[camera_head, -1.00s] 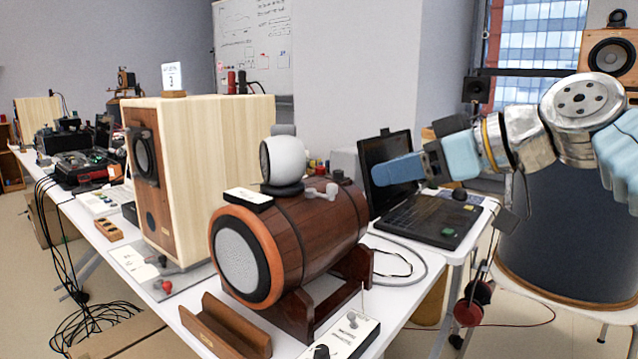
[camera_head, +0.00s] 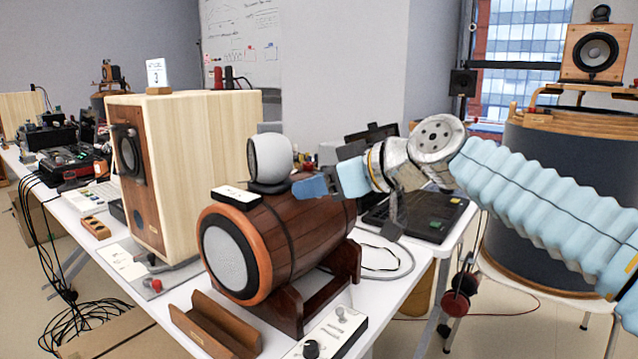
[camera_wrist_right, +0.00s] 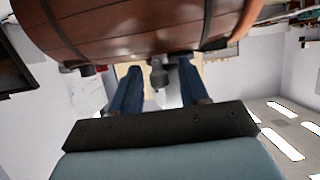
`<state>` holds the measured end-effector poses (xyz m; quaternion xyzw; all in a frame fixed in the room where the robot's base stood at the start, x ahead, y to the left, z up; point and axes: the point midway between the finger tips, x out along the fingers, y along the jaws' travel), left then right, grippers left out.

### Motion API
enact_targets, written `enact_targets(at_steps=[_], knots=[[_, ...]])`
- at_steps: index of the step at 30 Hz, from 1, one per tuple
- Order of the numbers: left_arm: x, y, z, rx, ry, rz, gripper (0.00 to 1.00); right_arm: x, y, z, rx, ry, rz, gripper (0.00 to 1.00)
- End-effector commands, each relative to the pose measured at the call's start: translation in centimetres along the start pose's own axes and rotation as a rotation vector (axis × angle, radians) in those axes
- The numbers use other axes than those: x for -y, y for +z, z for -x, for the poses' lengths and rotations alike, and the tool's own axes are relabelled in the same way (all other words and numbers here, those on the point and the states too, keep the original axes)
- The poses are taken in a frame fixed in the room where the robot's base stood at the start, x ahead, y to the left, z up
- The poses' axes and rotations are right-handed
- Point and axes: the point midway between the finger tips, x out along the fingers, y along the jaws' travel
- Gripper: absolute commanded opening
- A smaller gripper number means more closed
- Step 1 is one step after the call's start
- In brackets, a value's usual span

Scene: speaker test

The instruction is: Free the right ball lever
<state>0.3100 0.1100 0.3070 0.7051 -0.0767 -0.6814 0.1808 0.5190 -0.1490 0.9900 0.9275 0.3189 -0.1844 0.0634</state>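The wooden barrel speaker (camera_head: 310,225) lies on its stand on the white table, with a white ball-shaped unit (camera_head: 270,158) on top. My right gripper (camera_head: 303,188) is at the top right of the barrel, just beside the white ball unit. In the right wrist view the gripper (camera_wrist_right: 158,68) has its two blue fingers apart. A small grey ball lever (camera_wrist_right: 158,75) on the barrel (camera_wrist_right: 140,28) shows in the gap between them. I cannot tell whether either finger touches it. In the head view the gripper hides this lever. My left gripper is out of view.
A pale wooden speaker box (camera_head: 190,170) stands left of the barrel. A laptop (camera_head: 425,215) is behind it to the right. A wooden cradle (camera_head: 215,328) and a white control panel (camera_head: 330,335) with a black knob lie in front.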

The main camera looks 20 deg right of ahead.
Motion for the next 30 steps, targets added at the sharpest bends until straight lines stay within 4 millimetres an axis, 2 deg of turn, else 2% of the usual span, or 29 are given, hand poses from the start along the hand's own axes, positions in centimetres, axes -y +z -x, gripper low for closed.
enact_targets(at_steps=[1, 6, 9, 20, 30], knots=[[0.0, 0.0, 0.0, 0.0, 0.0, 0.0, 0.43, 0.0, 0.0, 0.0, 0.0, 0.0, 0.0, 0.37], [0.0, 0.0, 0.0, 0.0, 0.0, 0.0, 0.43, 0.0, 0.0, 0.0, 0.0, 0.0, 0.0, 0.11], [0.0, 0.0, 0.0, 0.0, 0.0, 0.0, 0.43, 0.0, 0.0, 0.0, 0.0, 0.0, 0.0, 0.0], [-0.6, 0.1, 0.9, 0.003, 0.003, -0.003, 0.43, 0.3, -0.2, 0.2, 0.002, 0.05, -0.02, 0.0], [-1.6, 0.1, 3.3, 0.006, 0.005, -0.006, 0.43, 1.3, -0.3, 0.0, 0.002, 0.275, -0.107, 0.0]])
